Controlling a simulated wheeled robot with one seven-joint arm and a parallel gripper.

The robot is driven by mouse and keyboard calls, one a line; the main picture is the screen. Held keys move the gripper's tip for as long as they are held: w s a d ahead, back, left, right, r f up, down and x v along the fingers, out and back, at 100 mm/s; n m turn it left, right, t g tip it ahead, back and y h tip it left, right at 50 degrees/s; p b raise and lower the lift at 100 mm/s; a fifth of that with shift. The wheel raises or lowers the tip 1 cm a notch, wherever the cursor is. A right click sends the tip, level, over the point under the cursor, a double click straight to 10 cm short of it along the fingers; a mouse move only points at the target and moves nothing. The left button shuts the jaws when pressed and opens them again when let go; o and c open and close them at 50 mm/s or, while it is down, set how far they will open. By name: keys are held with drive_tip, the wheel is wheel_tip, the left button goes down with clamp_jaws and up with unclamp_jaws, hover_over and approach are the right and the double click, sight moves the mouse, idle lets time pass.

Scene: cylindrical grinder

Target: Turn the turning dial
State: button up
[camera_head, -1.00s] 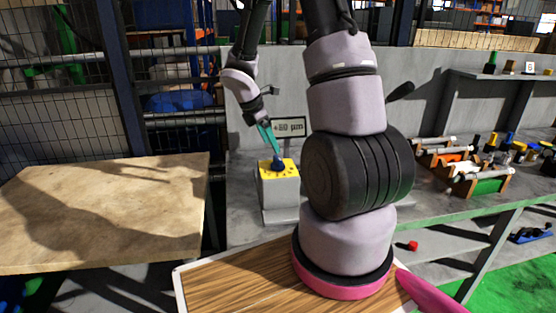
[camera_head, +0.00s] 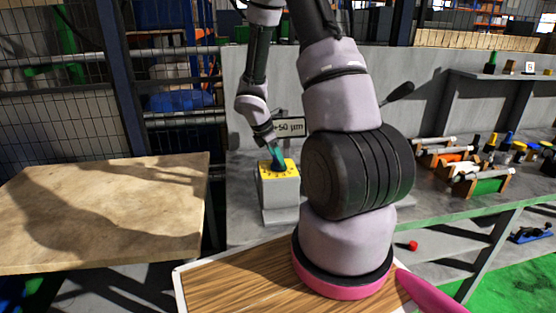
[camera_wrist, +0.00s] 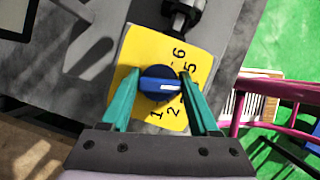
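The turning dial (camera_wrist: 158,84) is a blue knob with a white mark on a yellow plate (camera_wrist: 203,62) printed with numbers. The plate tops a grey box (camera_head: 280,191) on the bench. In the wrist view my gripper's (camera_wrist: 159,77) two teal fingers stand apart, one on each side of the knob. The fingertips are very close to the knob's ends; I cannot tell whether they touch it.
A sign reading about +50 µm (camera_head: 290,127) stands behind the box. Wooden racks with cylinders (camera_head: 480,183) are on the bench at right. A bare wooden table (camera_head: 100,215) is at left. A small red object (camera_head: 413,245) lies at lower right.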

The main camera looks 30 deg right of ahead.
drive_tip(key=shift+c, duration=1.2)
drive_tip(key=shift+m, duration=0.3)
drive_tip(key=shift+m+g+y, duration=0.15)
drive_tip(key=shift+m+g, duration=0.4)
drive_tip(key=shift+m, duration=0.75)
drive_tip(key=shift+m+g+y, duration=0.15)
drive_tip(key=shift+m+g, duration=0.4)
drive_tip(key=shift+m, duration=0.75)
drive_tip(key=o, duration=1.3)
drive_tip(key=shift+o, duration=0.2)
